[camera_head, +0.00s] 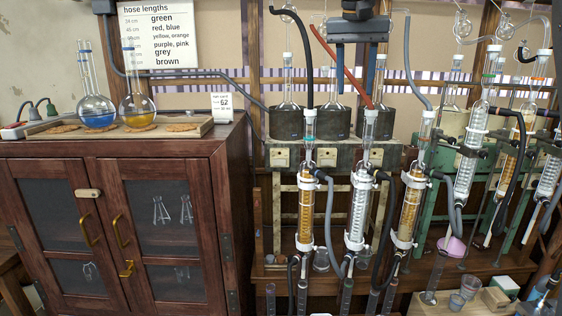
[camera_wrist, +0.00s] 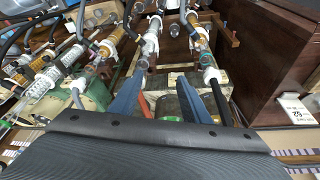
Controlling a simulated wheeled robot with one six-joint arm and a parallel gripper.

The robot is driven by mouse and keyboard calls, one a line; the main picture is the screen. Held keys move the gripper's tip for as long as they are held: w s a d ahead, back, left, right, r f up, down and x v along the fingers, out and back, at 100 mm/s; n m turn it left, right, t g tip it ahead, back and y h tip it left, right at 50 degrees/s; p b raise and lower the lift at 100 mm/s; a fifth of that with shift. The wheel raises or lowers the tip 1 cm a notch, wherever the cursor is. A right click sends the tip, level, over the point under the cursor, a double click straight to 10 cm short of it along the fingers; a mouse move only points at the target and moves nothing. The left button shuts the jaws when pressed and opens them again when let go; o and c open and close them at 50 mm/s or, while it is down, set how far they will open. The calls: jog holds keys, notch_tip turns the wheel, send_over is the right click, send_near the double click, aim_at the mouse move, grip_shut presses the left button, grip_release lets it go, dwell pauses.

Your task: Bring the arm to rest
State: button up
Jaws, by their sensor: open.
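My gripper (camera_head: 354,94) hangs at the top centre of the head view, fingers down, in front of or above the flasks and heating mantles of the rig. Its two blue fingers are spread apart with nothing held between them. In the wrist view my gripper (camera_wrist: 162,78) also shows open, with the glass condensers (camera_wrist: 150,40) beyond the fingertips. That view is turned over relative to the head view. A red hose (camera_head: 340,62) passes close to the left finger in the head view; I cannot tell whether they touch.
Condensers with hoses, such as the left one (camera_head: 305,212), crowd the centre and right. A wooden cabinet (camera_head: 228,185) stands left, with a tray (camera_head: 60,134) of round flasks (camera_head: 97,110) on top. A number card (camera_head: 222,106) stands beside the tray. A hose chart (camera_head: 158,35) hangs behind.

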jog(key=s+f+n+g+b, duration=0.1)
jog(key=s+f, duration=0.2)
jog(key=f, duration=0.9)
jog(key=s+f+n+b, duration=0.1)
jog(key=s+f, duration=0.3)
jog(key=f, duration=0.7)
jog(key=s+d+f+n+g+y+b, duration=0.1)
jog(key=s+f+b, duration=0.1)
jog(key=s+f, duration=1.7)
notch_tip(320, 180, down, 3)
jog(key=shift+s+d+f+b, duration=0.1)
jog(key=shift+s+d+b, duration=0.15)
jog(key=shift+b, duration=0.1)
